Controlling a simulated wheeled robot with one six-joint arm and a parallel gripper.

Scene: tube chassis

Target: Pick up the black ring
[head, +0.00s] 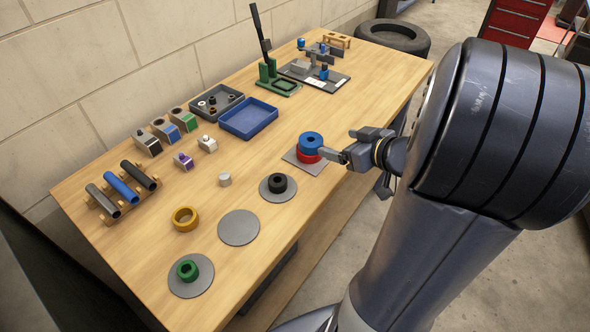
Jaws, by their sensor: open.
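The black ring (278,183) sits on a round grey plate (267,193) near the table's front edge, right of the middle of the row of plates. My gripper (340,156) is open, to the right of and beyond the black ring, apart from it. Its fingers are close to a blue ring (311,140) stacked above a red ring (309,156) on a square grey plate (299,163). Whether the fingers touch the stack cannot be told. No ring is visibly held.
A green ring (187,270) sits on another round plate, with an empty plate (238,228) and a yellow ring (185,219) nearby. A small whitish cylinder (224,179) stands left of the black ring. A blue tray (248,118) and green press (275,79) stand farther back.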

